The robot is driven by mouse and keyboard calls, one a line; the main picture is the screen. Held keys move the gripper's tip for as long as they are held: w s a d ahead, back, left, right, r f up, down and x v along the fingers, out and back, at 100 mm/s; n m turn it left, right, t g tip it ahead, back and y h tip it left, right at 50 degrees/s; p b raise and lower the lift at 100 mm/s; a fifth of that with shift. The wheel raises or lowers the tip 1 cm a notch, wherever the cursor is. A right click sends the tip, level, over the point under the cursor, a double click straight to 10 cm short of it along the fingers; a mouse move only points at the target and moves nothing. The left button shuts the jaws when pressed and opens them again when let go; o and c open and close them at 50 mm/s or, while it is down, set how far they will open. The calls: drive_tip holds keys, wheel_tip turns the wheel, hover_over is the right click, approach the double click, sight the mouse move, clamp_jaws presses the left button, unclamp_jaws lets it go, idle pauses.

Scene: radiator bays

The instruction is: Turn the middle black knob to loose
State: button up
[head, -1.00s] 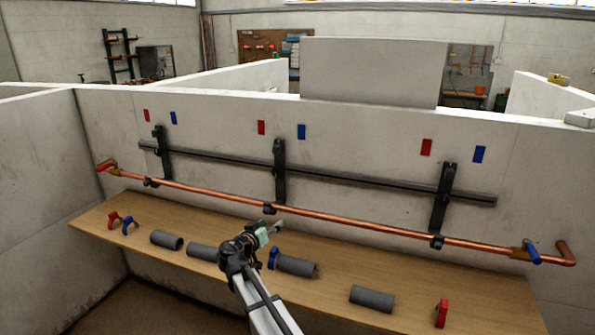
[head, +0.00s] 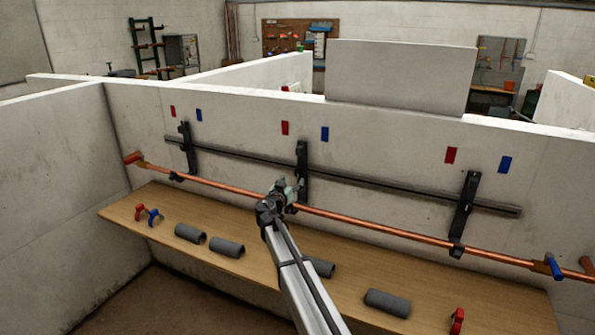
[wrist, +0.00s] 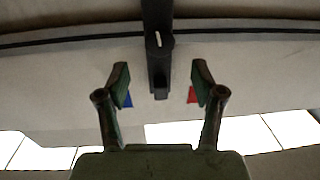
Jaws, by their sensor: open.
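The middle black bracket (head: 302,160) stands upright on the wall, across the dark rail. Its lower part is behind my gripper in the head view. In the wrist view the bracket (wrist: 159,80) hangs from the top centre, and a rounded black knob (wrist: 153,43) with a short white mark shows on it. The mark runs nearly along the bracket. My gripper (wrist: 161,78) is open and empty, with one finger on each side of the bracket's end in the picture. No contact shows. In the head view my gripper (head: 291,190) is in front of the middle bracket.
A copper pipe (head: 380,230) runs below the rail (head: 400,188). Similar brackets stand at left (head: 188,148) and right (head: 463,212). Red (head: 285,128) and blue (head: 325,134) tags are above. The wooden bench (head: 255,272) holds grey sleeves (head: 387,303) and red and blue clips.

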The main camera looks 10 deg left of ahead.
sight(298, 173)
drive_tip(key=shift+p+x, duration=1.1)
drive_tip(key=shift+x, duration=2.1)
drive_tip(key=c, duration=1.2)
